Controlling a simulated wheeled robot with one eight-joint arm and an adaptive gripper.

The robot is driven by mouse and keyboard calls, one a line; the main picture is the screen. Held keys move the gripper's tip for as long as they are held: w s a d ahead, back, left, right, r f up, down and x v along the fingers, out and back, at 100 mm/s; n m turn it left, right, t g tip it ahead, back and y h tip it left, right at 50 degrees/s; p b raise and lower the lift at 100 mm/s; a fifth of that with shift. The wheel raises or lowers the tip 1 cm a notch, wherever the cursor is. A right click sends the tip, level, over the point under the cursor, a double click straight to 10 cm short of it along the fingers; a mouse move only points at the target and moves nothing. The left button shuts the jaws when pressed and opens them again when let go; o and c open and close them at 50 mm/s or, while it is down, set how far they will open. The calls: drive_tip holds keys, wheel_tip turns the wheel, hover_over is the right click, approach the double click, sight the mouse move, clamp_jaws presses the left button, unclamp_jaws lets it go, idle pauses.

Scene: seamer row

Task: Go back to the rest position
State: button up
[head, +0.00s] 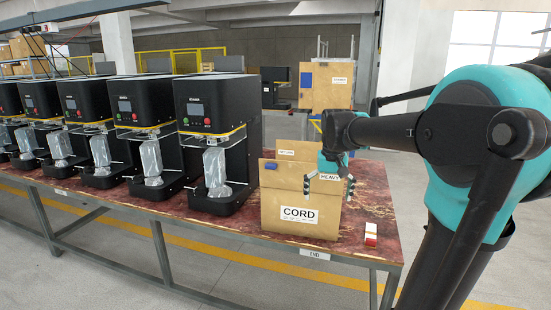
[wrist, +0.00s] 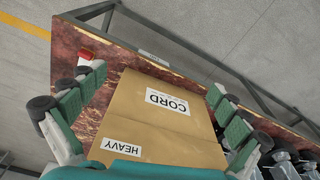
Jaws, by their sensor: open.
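My gripper (head: 328,178) is open and empty in the head view, close in front of and above the cardboard boxes at the right end of the table. In the wrist view its fingers (wrist: 155,115) stand spread on either side of a box labelled CORD (wrist: 150,125). The same CORD box (head: 300,213) stands on the table in the head view. A label reading HEAVY (wrist: 121,149) shows nearer the gripper. Whether the fingers touch any box cannot be told.
A row of several black seamer machines (head: 217,125) stands along the table (head: 330,245) to the left. A small red and white box (head: 370,234) sits near the right end; it also shows in the wrist view (wrist: 85,57). Floor in front is clear.

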drive_tip(key=s+d+f+t, duration=0.2)
drive_tip(key=s+f+t, duration=0.1)
drive_tip(key=s+f, duration=1.5)
wheel_tip(320, 180, down, 3)
drive_tip(key=shift+d, duration=0.35)
